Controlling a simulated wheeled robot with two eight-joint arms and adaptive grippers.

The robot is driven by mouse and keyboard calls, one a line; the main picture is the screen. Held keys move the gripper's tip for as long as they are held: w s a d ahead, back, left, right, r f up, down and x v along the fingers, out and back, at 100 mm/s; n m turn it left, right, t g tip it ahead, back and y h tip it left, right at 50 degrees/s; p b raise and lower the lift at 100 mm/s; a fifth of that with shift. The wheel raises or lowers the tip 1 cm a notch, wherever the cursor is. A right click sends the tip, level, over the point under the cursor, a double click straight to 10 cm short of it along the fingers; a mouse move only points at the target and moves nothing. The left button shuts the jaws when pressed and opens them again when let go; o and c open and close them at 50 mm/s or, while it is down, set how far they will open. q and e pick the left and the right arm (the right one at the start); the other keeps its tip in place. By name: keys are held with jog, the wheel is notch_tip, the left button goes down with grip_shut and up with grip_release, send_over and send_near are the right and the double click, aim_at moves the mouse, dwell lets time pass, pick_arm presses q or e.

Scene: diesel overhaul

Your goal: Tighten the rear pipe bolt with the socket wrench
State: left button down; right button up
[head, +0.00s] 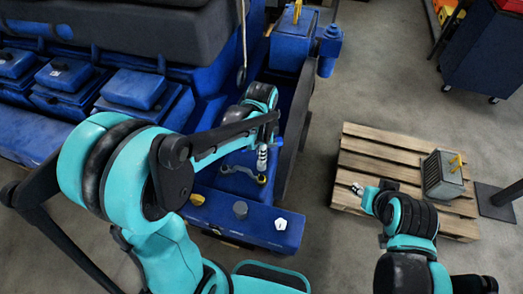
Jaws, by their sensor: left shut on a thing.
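My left gripper (268,137) is shut on the socket wrench (262,158), whose chrome shaft points down, close to upright. The lower end of the wrench is at or just above a yellow-ringed bolt spot (262,179) on the blue engine; I cannot tell whether it is seated. The pipe bolt itself is hidden under the wrench. My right gripper (361,188) is out over the wooden pallet, away from the engine, too small to read its jaws.
The blue engine (200,60) fills the left and middle. A blue ledge in front carries a yellow cap (197,199), a dark cap (240,209) and a white nut-like piece (281,224). A pallet (375,152) carries a grey box (442,177). A blue cart (487,50) stands far right.

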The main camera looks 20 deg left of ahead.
pick_arm(q)
jog(key=n, duration=0.7)
jog(key=shift+f+p, duration=0.3)
jog(key=shift+f, duration=0.1)
jog(key=n, duration=0.3)
jog(key=f+n, duration=0.1)
jog(key=n, duration=0.2)
jog(key=shift+n+p, duration=0.3)
jog(key=shift+f+n+b, duration=0.3)
jog(key=shift+n+b, duration=0.25)
jog(key=shift+n, duration=0.35)
jog(key=shift+f+n+b, duration=0.1)
jog(key=shift+n+b, duration=0.2)
jog(key=shift+n, duration=0.5)
jog(key=n, duration=0.2)
jog(key=n+b, duration=0.1)
jog(key=n, duration=0.3)
jog(key=shift+f+b, duration=0.4)
notch_tip(320, 180, down, 2)
jog(key=shift+n+b, duration=0.7)
jog(key=shift+b, duration=0.35)
jog(key=shift+f+b, duration=0.45)
jog(key=shift+f, duration=0.1)
